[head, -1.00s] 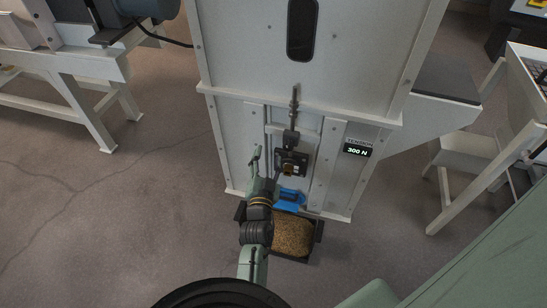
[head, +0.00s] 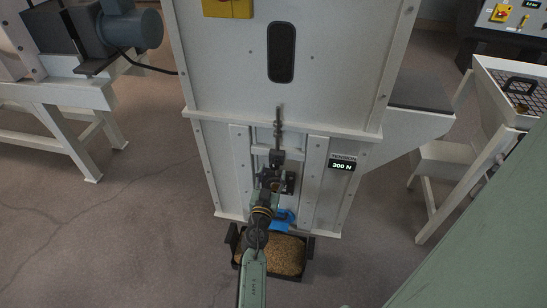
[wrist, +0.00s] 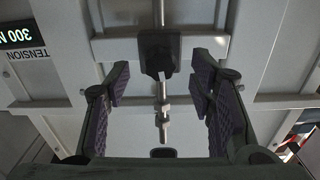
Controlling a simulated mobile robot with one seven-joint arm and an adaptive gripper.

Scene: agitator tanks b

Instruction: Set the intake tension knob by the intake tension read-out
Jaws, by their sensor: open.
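The tension read-out (head: 342,166) is a small dark display on the white machine's front, right of the knob area, showing 300 N. It also shows upside down at the left of the wrist view (wrist: 17,34). The knob's dark mount (head: 290,183) is on the front panel below a vertical rod; my gripper hides most of it, and the knob itself is not clear. My gripper (head: 270,178) is in front of this mount. In the wrist view my gripper (wrist: 160,88) is open, its fingers apart with nothing gripped. The rod (wrist: 163,110) and a dark block (wrist: 159,52) appear between them.
White side rails (head: 314,180) flank the mount. A white bench (head: 75,110) stands left. The floor at lower left is clear.

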